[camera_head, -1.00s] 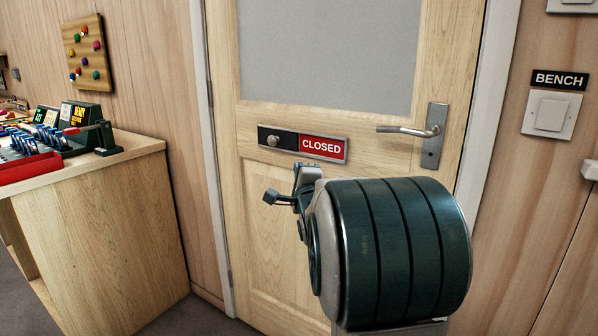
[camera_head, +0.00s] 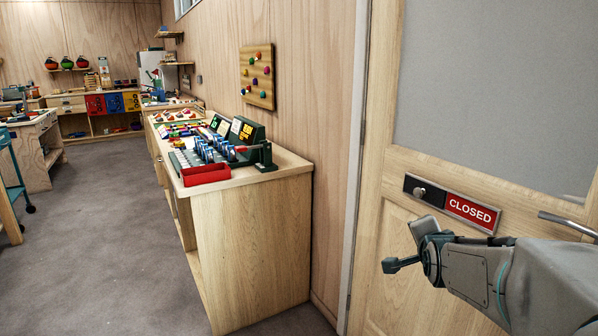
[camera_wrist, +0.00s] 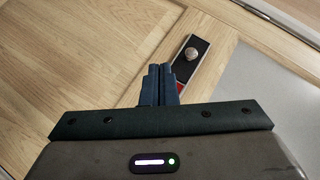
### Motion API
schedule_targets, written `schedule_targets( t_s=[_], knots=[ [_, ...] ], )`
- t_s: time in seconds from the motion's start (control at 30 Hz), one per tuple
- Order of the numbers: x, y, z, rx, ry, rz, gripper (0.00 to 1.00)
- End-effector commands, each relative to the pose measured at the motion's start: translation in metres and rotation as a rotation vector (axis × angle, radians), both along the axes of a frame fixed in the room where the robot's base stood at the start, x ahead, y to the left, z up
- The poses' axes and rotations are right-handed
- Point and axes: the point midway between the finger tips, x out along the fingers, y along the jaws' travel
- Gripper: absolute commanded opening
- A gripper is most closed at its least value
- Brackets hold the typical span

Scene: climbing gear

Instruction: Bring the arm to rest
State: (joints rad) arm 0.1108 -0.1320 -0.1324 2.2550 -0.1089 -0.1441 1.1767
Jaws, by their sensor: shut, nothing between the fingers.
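My gripper (camera_head: 390,265) is at the lower right of the head view, in front of the wooden door (camera_head: 375,305) and apart from any loose object. In the wrist view my gripper (camera_wrist: 159,70) has its two dark fingers together, with nothing between them. The door's sliding sign (camera_head: 450,203) reads CLOSED, with a round knob at its left end. The sign also shows in the wrist view (camera_wrist: 189,63), just beyond the fingertips. I cannot tell the exact gap between the fingers and the door.
A metal door handle (camera_head: 568,224) is above my arm at the right. A wooden counter (camera_head: 265,235) with a red tray (camera_head: 206,174) and climbing gear stands left of the door. A board with coloured holds (camera_head: 257,76) hangs above it. The grey floor (camera_head: 100,240) at left is clear.

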Motion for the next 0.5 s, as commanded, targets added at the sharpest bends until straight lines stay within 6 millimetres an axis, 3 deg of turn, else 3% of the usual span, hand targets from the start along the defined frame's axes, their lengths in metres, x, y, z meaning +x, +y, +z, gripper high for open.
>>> schedule_targets(
  t_s=[0.03,0.27,0.5],
  knots=[
    [-0.012,0.011,0.021,-0.044,0.065,0.041,0.00],
    [-0.077,0.055,0.039,-0.270,0.390,0.296,0.00],
    [-0.159,0.093,0.065,-0.481,0.687,0.648,0.00]
  ],
)
